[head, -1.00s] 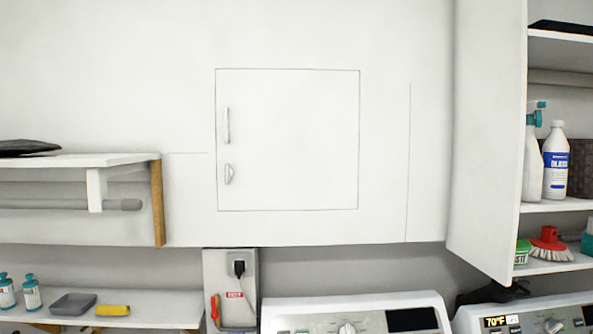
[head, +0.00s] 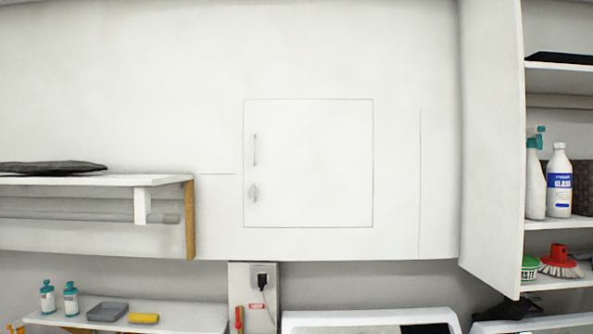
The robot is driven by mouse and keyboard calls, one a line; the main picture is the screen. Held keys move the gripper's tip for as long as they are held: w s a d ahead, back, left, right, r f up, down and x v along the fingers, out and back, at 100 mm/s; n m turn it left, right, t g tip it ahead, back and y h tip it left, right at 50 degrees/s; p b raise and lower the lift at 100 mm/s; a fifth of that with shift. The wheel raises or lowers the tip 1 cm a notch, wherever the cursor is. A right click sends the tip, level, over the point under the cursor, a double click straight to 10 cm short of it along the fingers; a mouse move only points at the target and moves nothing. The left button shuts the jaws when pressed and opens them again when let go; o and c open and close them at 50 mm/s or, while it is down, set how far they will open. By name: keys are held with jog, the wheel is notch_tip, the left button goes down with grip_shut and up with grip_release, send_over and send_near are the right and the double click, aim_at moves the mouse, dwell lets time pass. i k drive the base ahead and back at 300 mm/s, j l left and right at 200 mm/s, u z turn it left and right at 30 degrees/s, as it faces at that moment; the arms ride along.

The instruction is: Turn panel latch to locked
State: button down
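A square white access panel (head: 308,163) sits flush in the white wall, with a thin dark outline, and looks closed. A slim vertical handle (head: 254,150) is near its left edge. Below the handle is the small grey panel latch (head: 253,193). It looks like a short upright piece with a slight point to the right; it is too small to tell its exact setting. My gripper is not in view.
A white shelf (head: 90,181) with a rod below it juts out at left. An open cabinet (head: 490,140) with bottles stands at right. The wall before the panel is clear.

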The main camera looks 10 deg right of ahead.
aim_at(254, 191)
jog(key=i+j+z, duration=0.15)
jog(key=j, duration=0.2)
jog(key=i+j+z, duration=0.15)
jog(key=j, duration=0.25)
jog(key=i+j+z, duration=0.15)
jog(key=j, duration=0.2)
jog(key=i+j+z, duration=0.1)
jog(key=j, duration=0.3)
